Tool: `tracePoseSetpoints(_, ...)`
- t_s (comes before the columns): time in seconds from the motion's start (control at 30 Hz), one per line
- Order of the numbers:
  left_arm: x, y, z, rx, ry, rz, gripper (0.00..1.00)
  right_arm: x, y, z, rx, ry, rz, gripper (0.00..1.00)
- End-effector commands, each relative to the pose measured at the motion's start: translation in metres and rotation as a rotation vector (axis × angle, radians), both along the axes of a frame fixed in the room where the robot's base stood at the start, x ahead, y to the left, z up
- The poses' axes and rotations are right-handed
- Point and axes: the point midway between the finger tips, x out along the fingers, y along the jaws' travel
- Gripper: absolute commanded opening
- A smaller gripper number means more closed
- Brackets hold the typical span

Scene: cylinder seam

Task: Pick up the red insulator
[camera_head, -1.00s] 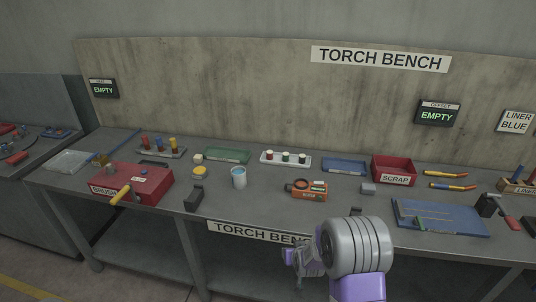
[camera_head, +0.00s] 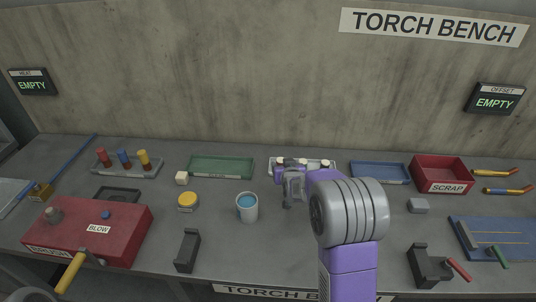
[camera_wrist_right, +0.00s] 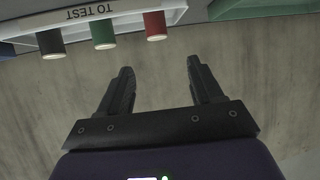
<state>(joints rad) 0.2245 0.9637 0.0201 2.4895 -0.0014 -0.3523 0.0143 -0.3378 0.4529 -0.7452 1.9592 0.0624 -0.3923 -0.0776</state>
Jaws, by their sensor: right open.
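The red insulator (camera_wrist_right: 155,26) stands in the white TO TEST tray (camera_wrist_right: 140,10), in the upside-down right wrist view. My right gripper (camera_wrist_right: 158,64) is open and empty. Its two fingertips point towards the red insulator's pale end, lined up with it in the picture, with a visible gap. In the head view my right arm partly covers the tray (camera_head: 334,167) and its insulators. My left gripper is not in view.
A green tray (camera_head: 221,168) lies left of the white tray and a blue tray (camera_head: 380,172) lies right of it. A cup of blue liquid (camera_head: 247,210) stands in front. A red SCRAP bin (camera_head: 442,176) is further right. The wall rises behind the bench.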

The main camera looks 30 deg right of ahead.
Motion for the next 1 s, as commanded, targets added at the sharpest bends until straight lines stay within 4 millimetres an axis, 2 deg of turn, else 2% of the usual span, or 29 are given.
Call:
tracePoseSetpoints(0.03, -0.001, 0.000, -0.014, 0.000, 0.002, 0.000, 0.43, 0.000, -0.001, -0.012, -0.001, -0.003, -0.001, 0.65)
tracePoseSetpoints(0.27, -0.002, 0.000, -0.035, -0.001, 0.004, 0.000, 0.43, 0.001, -0.002, -0.030, -0.004, -0.009, -0.003, 0.65)
tracePoseSetpoints(0.4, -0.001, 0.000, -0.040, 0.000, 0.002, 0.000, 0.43, 0.004, -0.004, -0.035, -0.005, -0.010, -0.004, 0.65)
tracePoseSetpoints(0.67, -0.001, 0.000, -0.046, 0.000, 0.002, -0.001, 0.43, 0.024, -0.012, -0.045, -0.005, -0.010, -0.004, 0.65)
tracePoseSetpoints(1.0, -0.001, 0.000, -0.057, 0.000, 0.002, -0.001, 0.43, 0.059, -0.028, -0.061, -0.005, -0.009, -0.004, 0.65)
